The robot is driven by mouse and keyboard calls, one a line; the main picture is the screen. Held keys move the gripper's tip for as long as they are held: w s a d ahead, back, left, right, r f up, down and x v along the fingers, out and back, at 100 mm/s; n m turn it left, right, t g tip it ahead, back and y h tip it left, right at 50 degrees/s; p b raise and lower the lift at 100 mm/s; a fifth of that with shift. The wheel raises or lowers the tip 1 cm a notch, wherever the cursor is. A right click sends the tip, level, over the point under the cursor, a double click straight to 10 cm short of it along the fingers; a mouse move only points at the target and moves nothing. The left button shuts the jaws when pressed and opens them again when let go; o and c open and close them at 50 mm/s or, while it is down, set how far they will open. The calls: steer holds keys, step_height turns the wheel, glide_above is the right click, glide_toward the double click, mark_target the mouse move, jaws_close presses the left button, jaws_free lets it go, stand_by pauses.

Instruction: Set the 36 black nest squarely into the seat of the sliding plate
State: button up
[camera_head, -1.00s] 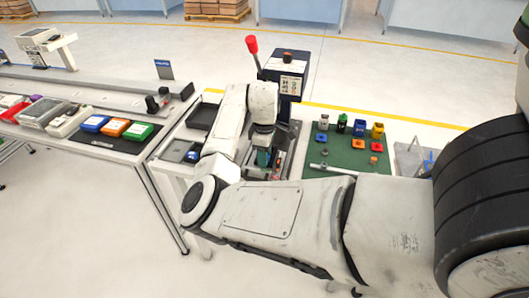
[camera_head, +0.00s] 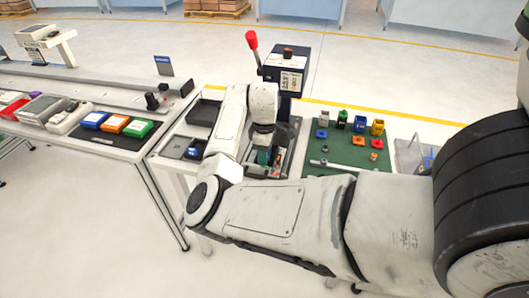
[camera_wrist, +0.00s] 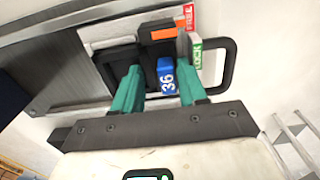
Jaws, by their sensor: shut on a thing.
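In the wrist view, the two teal fingers of my gripper (camera_wrist: 160,92) are closed on the black nest, with its blue tag marked 36 (camera_wrist: 167,78) between them. Black and orange parts (camera_wrist: 160,33) lie just beyond the fingertips. The sliding plate has a black loop handle (camera_wrist: 229,65) at the right and red FREE and green LOCK labels beside it. The seat is covered by the black parts, so I cannot tell whether the nest is level or seated. In the head view my gripper (camera_head: 264,157) is low at the press, and my arm hides most of the nest.
A dark press with a red-knobbed lever (camera_head: 252,40) stands just behind my gripper. A green mat (camera_head: 345,150) with several small coloured parts is to the right. A black tray (camera_head: 204,113) is to the left. Coloured boxes line the left bench.

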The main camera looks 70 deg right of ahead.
steer(key=shift+f, duration=0.2)
steer(key=o, duration=1.3)
steer(key=shift+f, duration=0.1)
step_height(320, 180, up, 11)
steer(key=shift+b, duration=0.45)
steer(key=shift+d+f, duration=0.1)
